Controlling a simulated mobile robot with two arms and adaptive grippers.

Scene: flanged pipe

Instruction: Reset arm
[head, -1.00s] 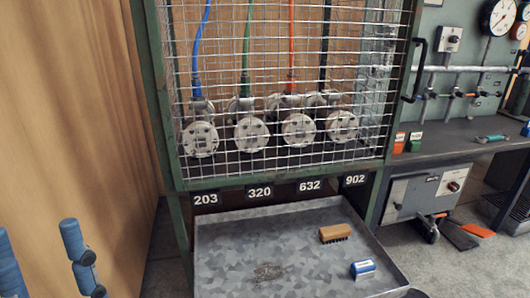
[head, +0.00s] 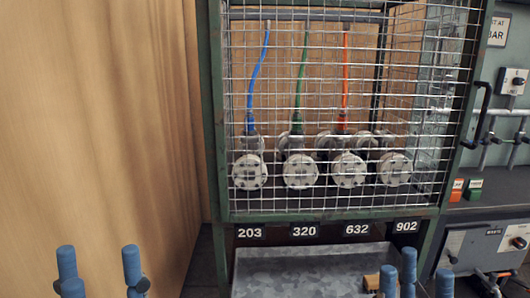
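My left gripper (head: 99,266) shows at the bottom left, its blue fingertips spread apart with nothing between them. My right gripper (head: 424,276) shows at the bottom right, in front of the tray's right part. Its blue fingertips stand apart, with no held object visible. Both grippers point upward in the picture, and the arms below them are cut off by the bottom edge.
A green-framed mesh cage (head: 340,212) holds several flanged pipe ends with coloured hoses. Labels 203 (head: 249,233), 320, 632 and 902 sit below. A grey tray (head: 300,256) lies underneath, with a brown brush (head: 371,283) partly hidden. A wooden wall (head: 100,120) stands left.

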